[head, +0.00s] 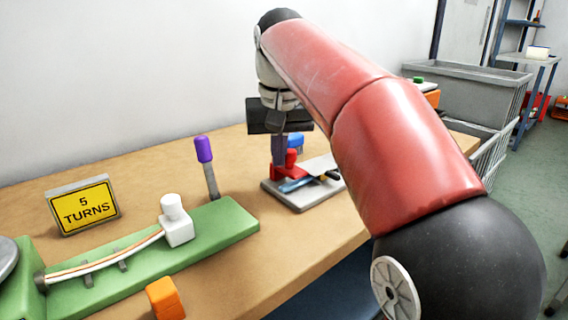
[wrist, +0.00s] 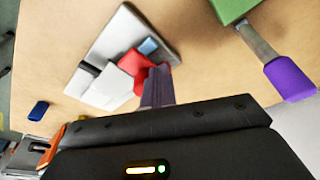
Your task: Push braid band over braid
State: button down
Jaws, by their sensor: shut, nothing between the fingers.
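The braid (head: 105,258), orange and white strands, runs along a green board (head: 225,222) at the left of the head view, from a dark ring to a white block with a knob (head: 177,225). Small grey tabs (head: 119,265) stand beside it. I cannot tell which part is the braid band. My gripper (head: 279,162) is pointing down, shut and empty, well to the right of the braid. Its fingers are close to a red piece (head: 289,166) on a pale plate; whether they touch is unclear. The wrist view shows the fingertips (wrist: 158,72) beside the red piece (wrist: 136,70).
The pale plate (head: 300,202) also carries a blue piece (head: 296,185). A purple-handled tool (head: 205,158) stands at the board's far edge. A yellow "5 TURNS" sign (head: 83,205) is behind the braid. An orange block (head: 165,298) lies in front. Bare table separates board and plate.

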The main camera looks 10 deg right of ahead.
aim_at(292, 149)
jog(key=shift+w+d+p, duration=0.4)
jog(key=shift+w+d, duration=0.1)
jog(key=shift+d, duration=0.3)
jog(key=shift+w+d+p, duration=0.35)
jog(key=shift+w+d, duration=0.15)
jog(key=shift+d, duration=0.25)
jog(key=shift+a, duration=0.1)
jog(key=shift+s+a, duration=0.45)
jog(key=shift+a, duration=0.1)
jog(key=shift+r+p, duration=0.4)
jog(key=shift+r, duration=3.1)
jog(key=shift+s, duration=0.1)
